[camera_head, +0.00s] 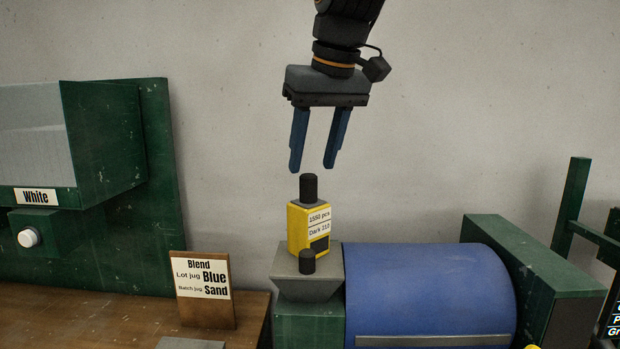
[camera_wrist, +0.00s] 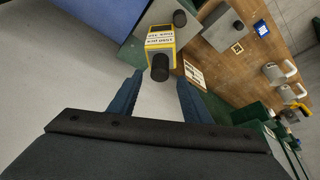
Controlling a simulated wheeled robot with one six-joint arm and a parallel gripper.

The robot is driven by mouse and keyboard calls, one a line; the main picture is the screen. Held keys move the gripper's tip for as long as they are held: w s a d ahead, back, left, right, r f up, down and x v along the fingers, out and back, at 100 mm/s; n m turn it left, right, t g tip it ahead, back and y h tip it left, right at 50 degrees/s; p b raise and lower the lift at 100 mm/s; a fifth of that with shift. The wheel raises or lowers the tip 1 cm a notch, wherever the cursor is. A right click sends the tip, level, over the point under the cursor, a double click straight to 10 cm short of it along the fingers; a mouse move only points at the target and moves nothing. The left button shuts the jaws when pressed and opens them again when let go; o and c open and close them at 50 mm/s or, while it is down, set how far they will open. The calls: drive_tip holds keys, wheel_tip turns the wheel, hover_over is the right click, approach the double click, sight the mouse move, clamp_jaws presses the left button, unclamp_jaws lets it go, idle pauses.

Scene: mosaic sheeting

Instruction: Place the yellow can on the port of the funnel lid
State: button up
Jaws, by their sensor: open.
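The yellow can (camera_head: 298,227) has a black knob on top and a white label reading "1550 pcs". In the head view it stands upright over the grey funnel lid (camera_head: 307,288), which sits on a green block beside the blue drum. A second short black knob shows in front of the can's base. The port itself is hidden by the can. My gripper (camera_head: 312,168) is open and empty, with its blue fingers pointing down just above the can's knob. In the wrist view the can (camera_wrist: 160,38) lies beyond the open fingertips (camera_wrist: 157,78), apart from them.
The blue drum (camera_head: 430,290) with a green end frame (camera_head: 545,270) stands to the right. On the left are a wooden bench (camera_head: 110,315), a "Blend" sign (camera_head: 203,282) and a green dispenser marked "White" (camera_head: 110,150). Jugs (camera_wrist: 278,74) stand on the bench in the wrist view.

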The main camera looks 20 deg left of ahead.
drive_tip(key=v, duration=0.6)
drive_tip(key=shift+r+b, duration=0.3)
drive_tip(key=shift+b, duration=0.05)
drive_tip(key=shift+s, duration=0.15)
